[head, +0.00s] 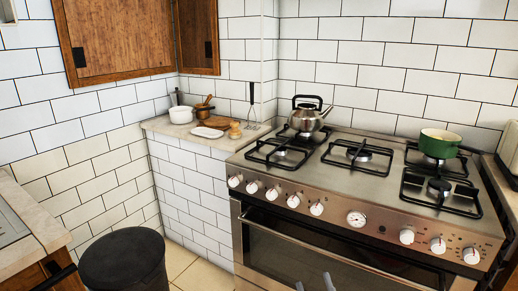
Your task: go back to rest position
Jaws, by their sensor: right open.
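My right gripper (314,284) shows only as two grey fingertips at the bottom edge of the head view, in front of the oven door. The fingertips stand apart with nothing visible between them. The rest of this gripper and its arm are below the picture. My left gripper is not in view.
A steel stove (345,199) with an oven fills the right. A kettle (308,117) and a green pot (439,143) stand on its back burners. A dark round bin (122,262) stands at lower left. A counter (22,215) edges the left. Some tiled floor (180,262) is clear.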

